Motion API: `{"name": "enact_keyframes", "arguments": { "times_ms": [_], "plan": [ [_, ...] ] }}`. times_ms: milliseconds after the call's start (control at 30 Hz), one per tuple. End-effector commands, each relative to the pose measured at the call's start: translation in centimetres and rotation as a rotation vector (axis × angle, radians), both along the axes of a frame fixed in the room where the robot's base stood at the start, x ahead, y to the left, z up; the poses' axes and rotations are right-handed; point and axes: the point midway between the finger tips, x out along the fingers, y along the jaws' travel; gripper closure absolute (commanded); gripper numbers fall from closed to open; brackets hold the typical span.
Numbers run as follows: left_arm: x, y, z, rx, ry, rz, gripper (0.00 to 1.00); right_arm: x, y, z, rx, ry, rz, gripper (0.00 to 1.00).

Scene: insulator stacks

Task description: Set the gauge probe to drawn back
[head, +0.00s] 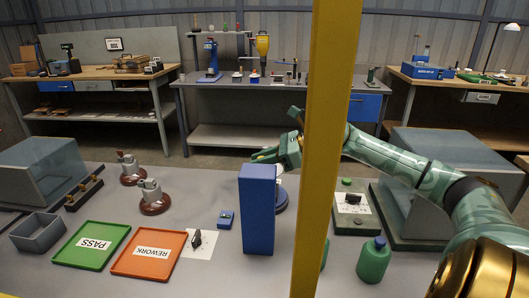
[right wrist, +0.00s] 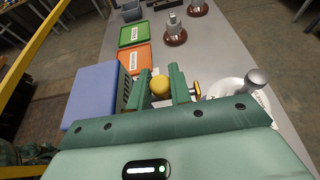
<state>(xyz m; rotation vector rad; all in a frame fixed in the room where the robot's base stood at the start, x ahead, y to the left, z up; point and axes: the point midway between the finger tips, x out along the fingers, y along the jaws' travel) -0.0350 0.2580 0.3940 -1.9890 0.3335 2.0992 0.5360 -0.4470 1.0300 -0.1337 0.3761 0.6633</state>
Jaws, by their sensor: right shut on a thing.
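My right gripper (head: 284,152) is just behind the top of a tall blue block in the head view. In the right wrist view its two green fingers (right wrist: 160,88) are shut on a round yellow knob (right wrist: 160,85). A white round part with a silver cap (right wrist: 256,78), apparently of the gauge, lies just right of the fingers, with a small brass piece (right wrist: 195,90) beside it. The probe's position cannot be told. My left gripper is not in view.
The tall blue block (head: 257,215) stands close by the right gripper. A yellow post (head: 327,130) crosses the head view. The green PASS tray (head: 67,261), orange REWORK tray (head: 123,268), two insulator stacks (head: 151,199) and a green bottle (head: 373,262) are on the grey table.

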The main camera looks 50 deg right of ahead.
Motion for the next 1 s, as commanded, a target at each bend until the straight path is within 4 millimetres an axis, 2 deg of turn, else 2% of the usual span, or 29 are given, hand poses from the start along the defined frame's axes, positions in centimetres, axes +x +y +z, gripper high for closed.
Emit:
{"name": "enact_keyframes", "arguments": {
  "times_ms": [167,200,233,267,667,833,1000],
  "plan": [
    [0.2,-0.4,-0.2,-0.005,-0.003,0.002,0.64,-0.1,0.2,-0.4,0.006,0.009,0.007,1.00],
    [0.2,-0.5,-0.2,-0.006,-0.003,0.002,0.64,-0.1,0.2,-0.4,0.006,0.009,0.007,0.69],
    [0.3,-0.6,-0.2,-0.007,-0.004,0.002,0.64,-0.1,0.2,-0.4,0.006,0.009,0.007,0.60],
    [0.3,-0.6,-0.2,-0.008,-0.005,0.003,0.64,-0.1,0.2,-0.4,0.006,0.009,0.006,0.58],
    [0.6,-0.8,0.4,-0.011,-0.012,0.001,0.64,-0.6,-0.3,0.2,0.005,0.006,0.002,0.58],
    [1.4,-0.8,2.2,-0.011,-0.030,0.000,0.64,-2.5,-1.8,1.5,0.005,0.005,0.000,0.58],
    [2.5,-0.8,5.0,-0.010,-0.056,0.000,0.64,-5.9,-4.5,3.7,0.008,0.004,0.000,0.58]
  ]
}}
